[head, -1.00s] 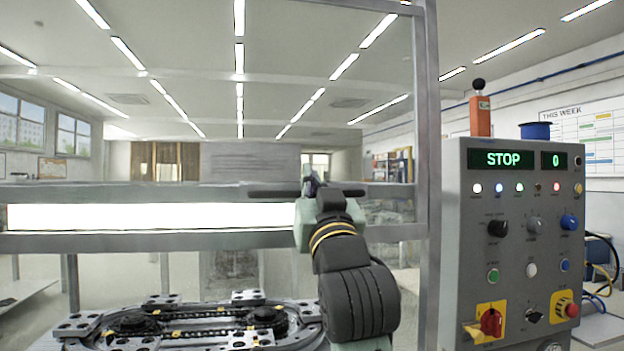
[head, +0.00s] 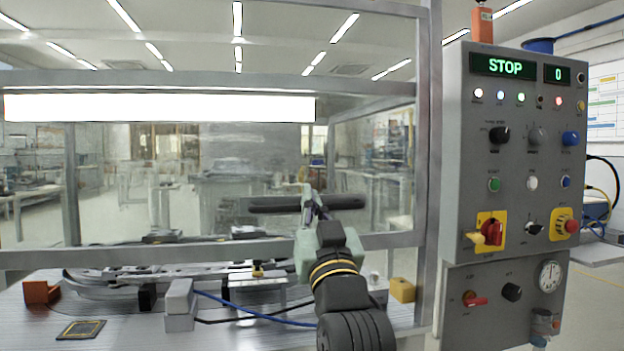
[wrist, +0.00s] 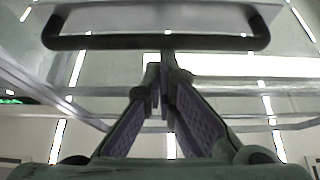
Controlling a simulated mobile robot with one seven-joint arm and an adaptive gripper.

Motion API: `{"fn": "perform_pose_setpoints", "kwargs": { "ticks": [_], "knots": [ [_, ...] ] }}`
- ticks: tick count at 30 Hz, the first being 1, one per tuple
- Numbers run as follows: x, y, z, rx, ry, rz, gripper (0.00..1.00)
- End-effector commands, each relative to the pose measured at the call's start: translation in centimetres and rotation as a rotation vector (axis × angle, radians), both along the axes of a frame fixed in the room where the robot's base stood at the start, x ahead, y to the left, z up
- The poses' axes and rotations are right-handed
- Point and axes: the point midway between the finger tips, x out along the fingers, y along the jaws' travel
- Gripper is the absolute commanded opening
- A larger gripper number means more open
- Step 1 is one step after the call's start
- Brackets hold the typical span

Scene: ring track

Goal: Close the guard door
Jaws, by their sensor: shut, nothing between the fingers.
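The guard door is a clear panel whose metal lower rail (head: 180,251) crosses the head view. A black bar handle (head: 270,205) is on it. The rail is above the table, and parts of the ring track (head: 180,272) show through the panel and under the rail. My gripper (head: 312,196) is at the middle of the handle, with its fingers shut and empty. In the wrist view the fingertips (wrist: 161,75) are close to the middle of the handle (wrist: 165,42). I cannot tell whether they touch it.
A grey control panel (head: 512,150) stands to the right, its display reading STOP and 0. A metal post (head: 428,190) stands between it and the door. On the table are an orange block (head: 41,292), a grey block (head: 180,305) and a yellow block (head: 402,290).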

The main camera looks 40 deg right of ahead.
Motion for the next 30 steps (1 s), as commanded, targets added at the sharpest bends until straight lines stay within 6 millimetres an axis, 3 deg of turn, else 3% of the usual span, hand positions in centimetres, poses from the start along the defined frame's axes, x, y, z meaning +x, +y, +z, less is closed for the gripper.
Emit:
{"fn": "perform_pose_setpoints", "kwargs": {
  "ticks": [1,3,12,21,30],
  "knots": [
    [0.4,-0.2,-3.6,0.010,0.010,0.002,0.00],
    [0.4,-0.2,-6.0,0.011,0.010,0.003,0.00],
    [0.4,-0.2,-14.3,0.010,0.010,0.002,0.00],
    [0.3,-0.2,-18.1,0.007,0.009,0.002,0.00],
    [0.3,-0.2,-18.6,0.006,0.008,0.002,0.00]
  ]
}}
